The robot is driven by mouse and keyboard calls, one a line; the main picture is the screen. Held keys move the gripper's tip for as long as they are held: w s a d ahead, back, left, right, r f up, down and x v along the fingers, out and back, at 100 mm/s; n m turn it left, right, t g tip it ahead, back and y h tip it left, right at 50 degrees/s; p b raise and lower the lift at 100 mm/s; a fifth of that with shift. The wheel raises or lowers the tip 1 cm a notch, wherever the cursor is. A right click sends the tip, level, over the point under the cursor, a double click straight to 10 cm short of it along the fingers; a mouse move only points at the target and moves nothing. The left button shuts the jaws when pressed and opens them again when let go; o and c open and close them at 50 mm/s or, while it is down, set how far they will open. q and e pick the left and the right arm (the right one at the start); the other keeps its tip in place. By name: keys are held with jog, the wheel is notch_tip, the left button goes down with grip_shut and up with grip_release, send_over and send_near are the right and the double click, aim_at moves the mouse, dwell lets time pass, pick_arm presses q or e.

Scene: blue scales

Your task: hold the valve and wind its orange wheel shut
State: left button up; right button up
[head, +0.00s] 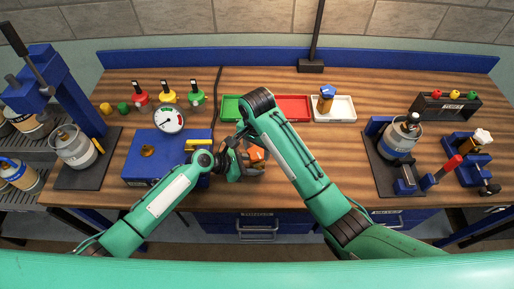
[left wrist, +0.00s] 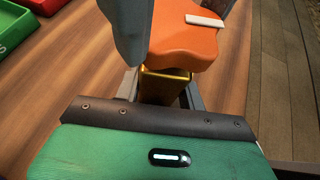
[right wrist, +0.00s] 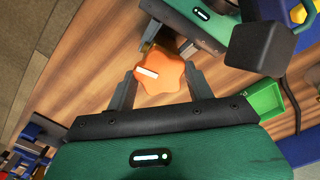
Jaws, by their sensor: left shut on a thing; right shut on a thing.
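The valve has a brass body (left wrist: 166,86) and a lobed orange wheel (right wrist: 168,76) with a white bar on its face. The wheel also shows in the left wrist view (left wrist: 190,45) and, partly hidden by my arms, in the head view (head: 256,154). My left gripper (left wrist: 160,78) is shut on the brass body, just below the wheel. My right gripper (right wrist: 161,80) is shut on the wheel, one finger at each side of it. The valve is held over the front part of the bench; its lower end is hidden.
A blue gauge box (head: 150,148) with a brass fitting stands to the left. Green (head: 230,112), red (head: 293,98) and white (head: 346,108) trays lie behind. A gas cylinder (head: 402,138) stands on a dark mat to the right. Bench between is clear.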

aim_at(258, 151)
pick_arm(q)
jog(key=shift+f, duration=0.1)
pick_arm(e)
jog(key=shift+m, duration=0.6)
jog(key=o, duration=1)
jog(key=shift+w+a+r, duration=0.1)
jog(key=shift+w+r, duration=0.05)
jog(key=shift+r, duration=0.9)
jog(key=shift+w+r, duration=0.15)
jog(key=shift+r, duration=0.9)
jog(key=shift+s+d+r, duration=0.25)
jog(key=shift+r, duration=0.1)
jog(key=shift+a+r, duration=0.1)
jog(key=shift+r, duration=3.5)
